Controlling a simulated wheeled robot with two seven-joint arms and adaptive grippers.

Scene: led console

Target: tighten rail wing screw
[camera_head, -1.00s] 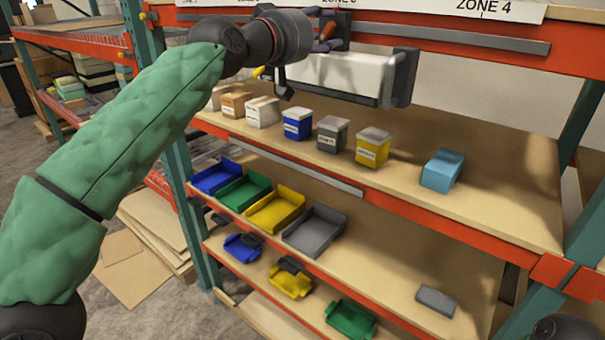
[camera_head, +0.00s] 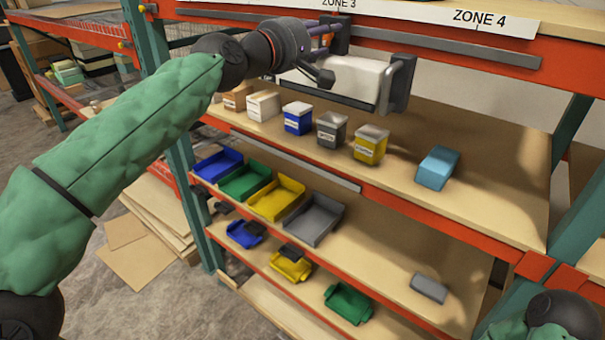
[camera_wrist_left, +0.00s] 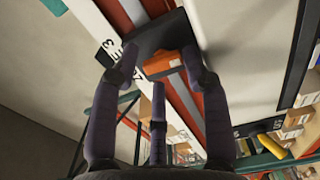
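A white bar-shaped console (camera_head: 352,76) with dark end brackets hangs under the rail (camera_head: 430,45) of the upper shelf. My left gripper (camera_head: 322,58) is at the console's left end, in front of the rail, partly hiding it. In the left wrist view, the purple fingers of my left gripper (camera_wrist_left: 160,70) are spread, with nothing clearly held between them. Just beyond the tips is a dark bracket (camera_wrist_left: 158,35) with an orange part (camera_wrist_left: 162,64) inside it. I cannot make out the wing screw for certain. My right gripper is not in view.
Small boxes and a light blue block (camera_head: 437,167) stand on the shelf below. Coloured bins, including a grey bin (camera_head: 315,220), sit lower down. A teal upright (camera_head: 185,170) stands left of the shelves. A yellow piece (camera_wrist_left: 271,145) shows right of the fingers.

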